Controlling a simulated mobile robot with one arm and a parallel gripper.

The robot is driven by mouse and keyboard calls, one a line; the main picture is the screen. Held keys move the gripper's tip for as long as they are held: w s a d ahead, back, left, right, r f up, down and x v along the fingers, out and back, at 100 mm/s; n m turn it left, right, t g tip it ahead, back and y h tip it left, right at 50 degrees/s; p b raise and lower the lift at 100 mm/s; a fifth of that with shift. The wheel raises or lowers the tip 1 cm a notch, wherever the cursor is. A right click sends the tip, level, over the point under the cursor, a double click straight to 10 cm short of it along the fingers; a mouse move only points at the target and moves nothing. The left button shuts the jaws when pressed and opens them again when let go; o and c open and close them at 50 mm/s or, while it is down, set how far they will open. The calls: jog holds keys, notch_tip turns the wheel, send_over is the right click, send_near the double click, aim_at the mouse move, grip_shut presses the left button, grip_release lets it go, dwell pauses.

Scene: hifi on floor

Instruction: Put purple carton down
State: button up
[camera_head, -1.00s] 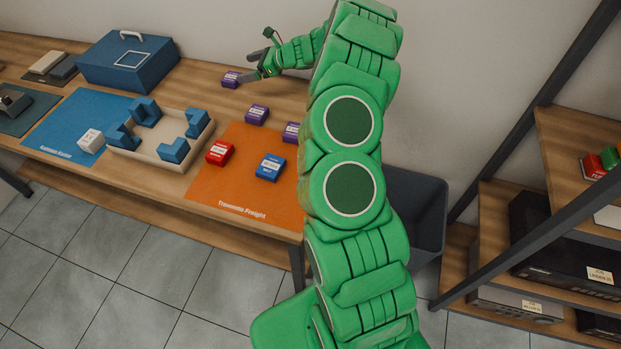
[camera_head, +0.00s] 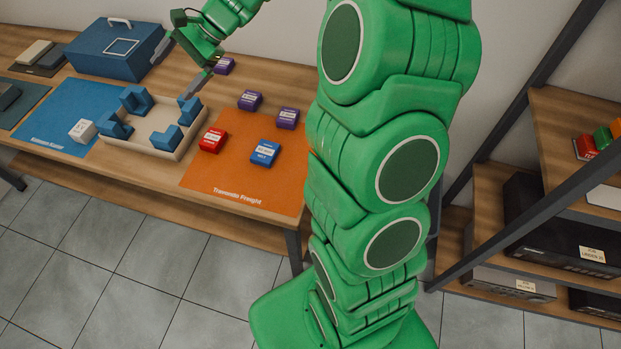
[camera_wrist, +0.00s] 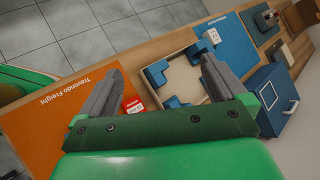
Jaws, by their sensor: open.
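Three purple cartons rest on the wooden table: one at the back (camera_head: 224,66), one nearer (camera_head: 250,100), and one to the right (camera_head: 288,118) beside my arm. My gripper (camera_head: 190,92) is open, above the table near the back right corner of the beige tray, to the left of the back purple carton and apart from it. In the wrist view the fingers (camera_wrist: 160,88) are spread with nothing held between them. No purple carton is clearly visible in the wrist view.
The beige tray (camera_head: 148,153) holds blue blocks. A red carton (camera_head: 212,139) and a blue carton (camera_head: 265,153) lie on the orange mat (camera_head: 230,178). A white carton (camera_head: 83,131) is on the blue mat (camera_head: 60,113). A blue toolbox (camera_head: 115,52) stands behind. Shelves (camera_head: 480,190) are at right.

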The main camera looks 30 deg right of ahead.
jog(key=s+a+r+n+g+h, duration=0.15)
jog(key=s+n, duration=0.25)
jog(key=s, duration=0.7)
jog(key=s+d+n+h, duration=0.3)
jog(key=s+d, duration=0.3)
jog(key=s, duration=0.7)
jog(key=s+d+n+g+h, duration=0.1)
jog(key=s+d+n+h, duration=0.3)
jog(key=s, duration=1)
jog(key=d+h, duration=0.2)
jog(key=shift+s+d+f+n, duration=0.25)
jog(key=shift+d+f+n, duration=0.05)
jog(key=shift+d, duration=0.1)
jog(key=shift+o, duration=0.2)
jog(key=shift+w, duration=0.1)
jog(key=w+d+r+n+t, duration=0.2)
jog(key=w+n, duration=0.5)
jog(key=w, duration=3.3)
jog(key=w+d+f+n, duration=0.1)
jog(key=w+d+f, duration=0.1)
jog(key=w, duration=0.3)
jog(key=w+d+f+n, duration=0.1)
jog(key=w+d+f, duration=0.1)
jog(key=w, duration=0.3)
notch_tip(320, 180, down, 10)
jog(key=shift+w+a, duration=0.15)
jog(key=shift+g, duration=0.25)
